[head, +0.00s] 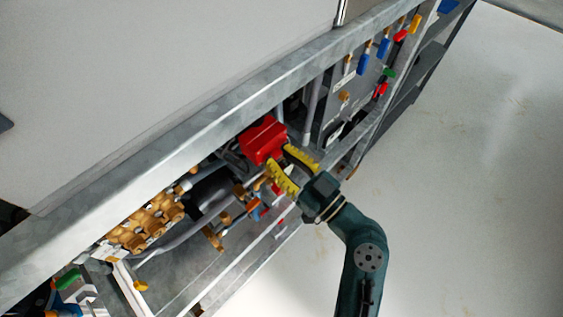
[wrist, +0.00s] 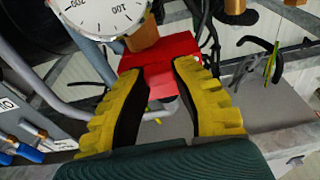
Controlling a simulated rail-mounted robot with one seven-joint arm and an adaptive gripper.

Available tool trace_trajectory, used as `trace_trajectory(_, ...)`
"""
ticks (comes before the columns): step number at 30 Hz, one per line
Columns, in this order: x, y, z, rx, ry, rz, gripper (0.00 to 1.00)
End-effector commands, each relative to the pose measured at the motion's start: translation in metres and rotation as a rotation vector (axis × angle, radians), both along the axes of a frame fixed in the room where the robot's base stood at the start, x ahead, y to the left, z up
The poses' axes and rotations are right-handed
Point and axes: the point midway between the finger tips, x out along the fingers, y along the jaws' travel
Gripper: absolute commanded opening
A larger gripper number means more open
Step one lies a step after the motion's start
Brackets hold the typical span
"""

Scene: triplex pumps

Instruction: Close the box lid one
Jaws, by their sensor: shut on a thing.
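A red box (head: 262,138) sits among the pipes inside the metal frame, near the middle of the head view. It also shows in the wrist view (wrist: 162,80), straight ahead between the fingers. My gripper (head: 279,156) has yellow ribbed fingers and reaches in from the lower right. In the wrist view my gripper (wrist: 161,72) has its two fingertips at either side of the red box's near part, and it is shut on the box. I cannot tell the lid from the body, nor how far the lid stands open. The fingers hide part of the box's sides.
A grey metal beam (head: 200,128) runs diagonally above the box. Brass fittings (head: 145,222) lie to the lower left, and blue valve handles (head: 363,64) to the upper right. A round gauge (wrist: 103,14) is close by in the wrist view. Open floor (head: 470,200) lies at right.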

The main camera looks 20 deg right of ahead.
Motion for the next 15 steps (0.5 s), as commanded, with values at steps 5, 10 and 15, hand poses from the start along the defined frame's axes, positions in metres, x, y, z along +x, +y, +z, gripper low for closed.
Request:
trace_trajectory(5, 0.0004, 0.0006, -0.0030, 0.004, 0.005, 0.001, 0.00)
trace_trajectory(10, 0.0003, 0.0006, -0.0034, 0.003, 0.006, 0.001, 0.29)
trace_trajectory(15, 0.0003, 0.0004, -0.0024, 0.003, 0.004, 0.001, 0.56)
